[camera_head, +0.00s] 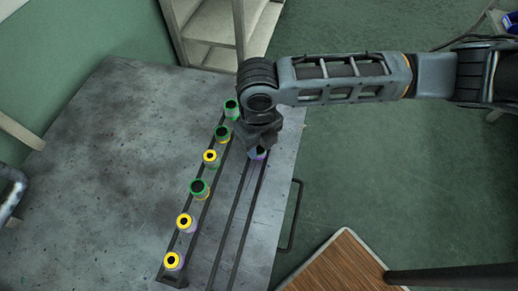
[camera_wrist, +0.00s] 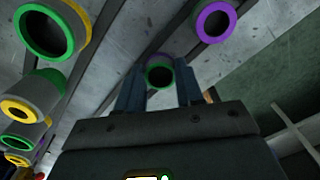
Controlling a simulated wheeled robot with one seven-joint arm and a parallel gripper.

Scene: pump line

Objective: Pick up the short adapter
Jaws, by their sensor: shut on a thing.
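My gripper (camera_wrist: 158,90) is shut on a short cylindrical adapter with a green ring (camera_wrist: 159,76) and a dark bore, held between its two fingers in the wrist view. Whether this adapter still touches the rail below cannot be told. In the head view my gripper (camera_head: 262,136) is over the upper end of the right-hand rail, and the wrist hides its fingers and the held adapter. A purple-ringed part (camera_wrist: 215,19) sits just beyond the fingers in the wrist view. A purplish part (camera_head: 258,154) also shows just below my gripper in the head view.
Several green- and yellow-ringed parts (camera_head: 199,187) stand in a row on the left rail (camera_head: 176,252), close beside my gripper. The grey table (camera_head: 90,170) is clear to the left. A shelf (camera_head: 215,25) stands behind, and a wooden surface (camera_head: 335,265) is at lower right.

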